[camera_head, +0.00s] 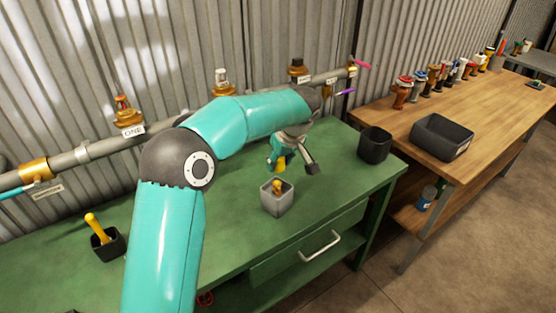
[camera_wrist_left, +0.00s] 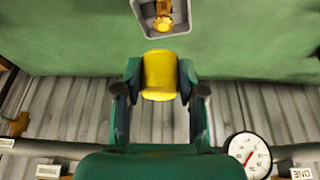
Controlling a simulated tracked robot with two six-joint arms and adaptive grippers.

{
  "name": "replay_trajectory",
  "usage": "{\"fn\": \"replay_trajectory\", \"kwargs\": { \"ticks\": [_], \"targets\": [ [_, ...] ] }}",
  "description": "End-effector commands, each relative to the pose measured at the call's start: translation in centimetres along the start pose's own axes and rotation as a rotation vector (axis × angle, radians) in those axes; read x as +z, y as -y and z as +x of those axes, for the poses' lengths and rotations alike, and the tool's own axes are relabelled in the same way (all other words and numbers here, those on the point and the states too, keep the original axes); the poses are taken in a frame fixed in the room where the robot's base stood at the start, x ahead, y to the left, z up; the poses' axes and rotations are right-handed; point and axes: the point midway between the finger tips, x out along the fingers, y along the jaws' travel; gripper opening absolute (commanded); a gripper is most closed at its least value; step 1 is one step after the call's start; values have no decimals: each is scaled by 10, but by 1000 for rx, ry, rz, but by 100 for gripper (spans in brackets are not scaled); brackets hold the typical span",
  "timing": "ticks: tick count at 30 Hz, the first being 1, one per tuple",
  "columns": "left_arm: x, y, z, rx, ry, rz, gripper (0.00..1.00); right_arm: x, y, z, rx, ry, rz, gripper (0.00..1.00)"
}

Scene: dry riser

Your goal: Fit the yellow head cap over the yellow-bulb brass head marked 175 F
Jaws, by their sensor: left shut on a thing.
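My left gripper (camera_head: 293,163) is shut on the yellow head cap (camera_head: 281,163) above the green bench. In the left wrist view the cap (camera_wrist_left: 159,75) sits between the two fingers. A small brass head (camera_head: 277,186) with a yellowish top stands in an open grey box (camera_head: 278,206), just below and in front of the gripper. The brass head also shows in the left wrist view (camera_wrist_left: 164,18), beyond the cap and apart from it. I cannot read any 175 F mark. My right gripper is not in view.
A grey pipe along the corrugated wall carries several brass heads, one with a red bulb (camera_head: 122,103). A black holder (camera_head: 107,246) with a yellow-handled tool stands at left. A dark cup (camera_head: 374,145) stands right. The wooden bench (camera_head: 470,110) holds a black bin (camera_head: 441,137) and several coloured heads.

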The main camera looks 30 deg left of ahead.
Motion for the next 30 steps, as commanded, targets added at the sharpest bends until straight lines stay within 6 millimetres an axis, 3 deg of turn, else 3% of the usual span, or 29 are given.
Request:
{"fn": "replay_trajectory", "kwargs": {
  "ticks": [15,30],
  "targets": [
    [14,5,44,-2,0,-9,28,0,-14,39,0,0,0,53],
    [16,5,48,-3,0,-9,28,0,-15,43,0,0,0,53]
  ]
}}
